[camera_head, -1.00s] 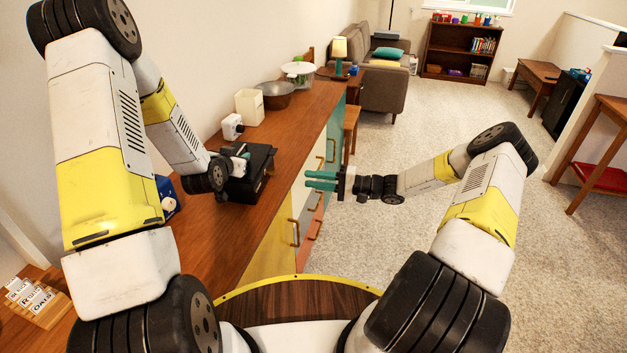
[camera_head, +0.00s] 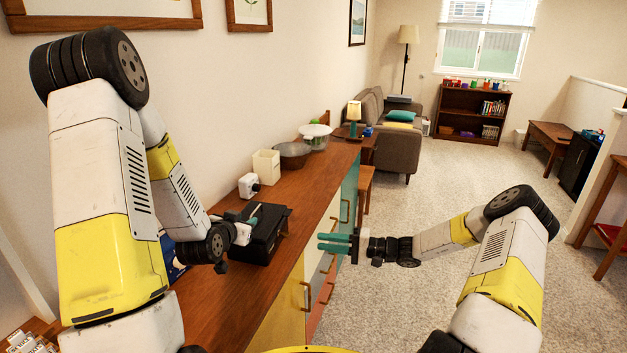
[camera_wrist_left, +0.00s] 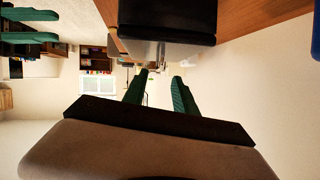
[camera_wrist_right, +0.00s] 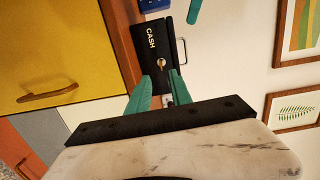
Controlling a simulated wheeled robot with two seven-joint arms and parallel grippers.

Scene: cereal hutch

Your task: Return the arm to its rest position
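The black cash box (camera_head: 262,246) stands on the wooden hutch top, and my left gripper (camera_head: 250,214) is over its near left side. In the left wrist view the left fingers (camera_wrist_left: 157,88) are apart with nothing between them, and the dark box (camera_wrist_left: 167,20) is at the top edge. My right gripper (camera_head: 336,243) is held out over the floor in front of the hutch drawers, its green fingers apart. The right wrist view shows those fingers (camera_wrist_right: 161,90) apart, with the box labelled CASH (camera_wrist_right: 151,50) beyond them. I see nothing held.
The hutch top (camera_head: 215,300) also carries a white device (camera_head: 248,186), a cream container (camera_head: 266,166) and a metal bowl (camera_head: 293,156). The wall is close on the left. Carpet (camera_head: 400,300) to the right is open. A sofa (camera_head: 400,147) and bookshelf (camera_head: 470,113) are far back.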

